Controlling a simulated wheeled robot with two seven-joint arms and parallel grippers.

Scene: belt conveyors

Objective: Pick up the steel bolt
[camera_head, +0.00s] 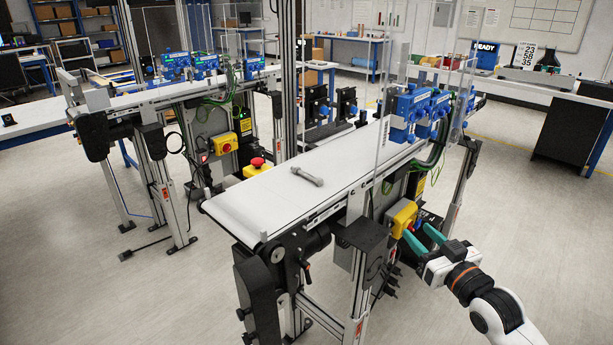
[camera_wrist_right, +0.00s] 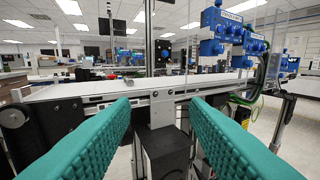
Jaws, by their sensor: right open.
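The steel bolt (camera_head: 307,176) is grey and lies on the white belt of the near conveyor (camera_head: 262,207), towards its front end, in the head view. My right gripper (camera_head: 425,240) has teal fingers and is open and empty. It is to the right of the conveyor, lower in the picture than the bolt and apart from it. In the right wrist view the two teal fingers (camera_wrist_right: 160,125) are spread wide, with the conveyor's side ahead of them. My left gripper is not in view.
Blue sensor boxes (camera_head: 410,108) and a clear panel (camera_head: 385,110) stand along the belt's right side. A yellow box (camera_head: 403,218) is on the conveyor's side near my right gripper. A second conveyor (camera_head: 130,98) stands at left. Floor at the front right is clear.

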